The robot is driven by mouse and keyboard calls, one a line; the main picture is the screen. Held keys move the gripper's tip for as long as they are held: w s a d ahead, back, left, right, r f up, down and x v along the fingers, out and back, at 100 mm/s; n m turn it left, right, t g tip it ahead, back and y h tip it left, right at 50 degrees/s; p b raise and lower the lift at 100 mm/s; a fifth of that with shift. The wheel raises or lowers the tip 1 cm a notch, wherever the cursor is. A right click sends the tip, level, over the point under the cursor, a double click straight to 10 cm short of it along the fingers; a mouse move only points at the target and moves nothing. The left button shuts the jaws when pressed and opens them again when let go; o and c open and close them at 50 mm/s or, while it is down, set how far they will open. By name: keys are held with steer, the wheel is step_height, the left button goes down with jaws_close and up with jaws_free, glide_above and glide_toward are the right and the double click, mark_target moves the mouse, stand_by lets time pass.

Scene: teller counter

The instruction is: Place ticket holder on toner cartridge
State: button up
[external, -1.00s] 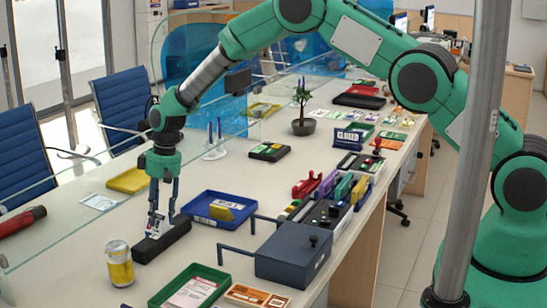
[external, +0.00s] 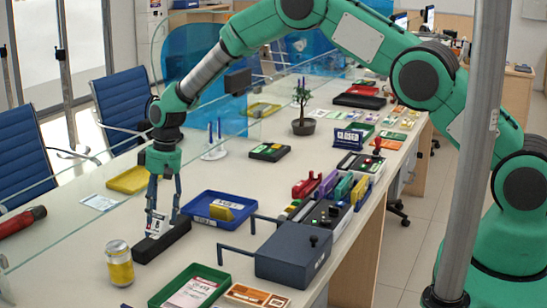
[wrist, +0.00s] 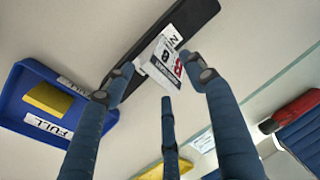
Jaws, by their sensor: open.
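The toner cartridge (external: 178,236) is a long black block lying on the counter, left of the blue tray. In the wrist view it (wrist: 190,20) runs diagonally across the top. The ticket holder (external: 154,223) is a small white printed piece resting on the cartridge's upper side, as far as I can tell. In the wrist view it (wrist: 162,64) sits tilted, with dark lettering and a red mark, overlapping the cartridge. My gripper (external: 161,212) points down over it. Its fingers (wrist: 160,74) are open and spread around the holder; contact with the holder is unclear.
A blue tray (external: 198,217) with a yellow block stands right of the cartridge. A yellow can (external: 120,265), a green tray (external: 165,297) and a dark grey box (external: 292,255) are in front. A glass screen (external: 60,215) runs along the counter's left side.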

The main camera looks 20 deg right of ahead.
step_height(320, 180, up, 11)
steer(key=d+p, duration=0.1)
steer(key=d, duration=0.1)
steer(key=shift+w, duration=0.2)
stand_by(0.9)
